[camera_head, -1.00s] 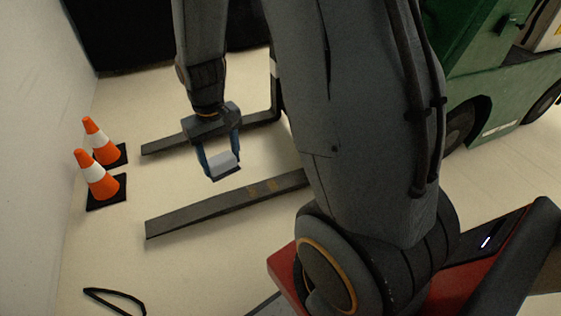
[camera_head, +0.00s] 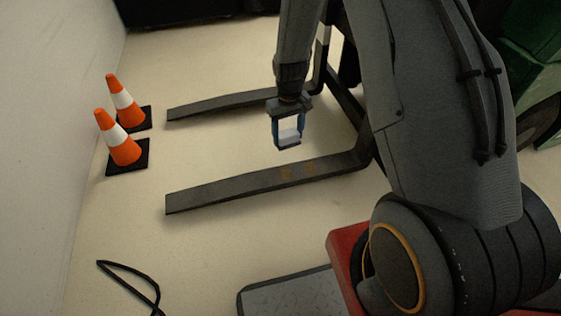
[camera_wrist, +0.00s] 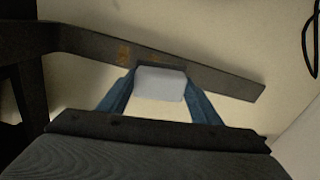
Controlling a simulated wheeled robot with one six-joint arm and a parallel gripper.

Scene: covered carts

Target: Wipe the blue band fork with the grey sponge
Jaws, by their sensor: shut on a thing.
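My gripper (camera_head: 288,143) is shut on the grey sponge (camera_head: 289,136), a pale block between its blue fingers. In the wrist view the sponge (camera_wrist: 161,84) fills the gap between the fingers. Two dark forks lie low over the floor. The near fork (camera_head: 235,190) has faded orange marks near its right part; the far fork (camera_head: 225,104) shows no marks. My gripper is in the picture between the two forks, nearer the near one. In the wrist view the near fork (camera_wrist: 225,83) passes behind the sponge. I cannot make out a blue band on either fork.
Two orange and white cones (camera_head: 118,139) stand at the left by the wall (camera_head: 45,120). A black cable (camera_head: 135,275) lies on the floor at lower left. A green vehicle (camera_head: 535,85) is at the right.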

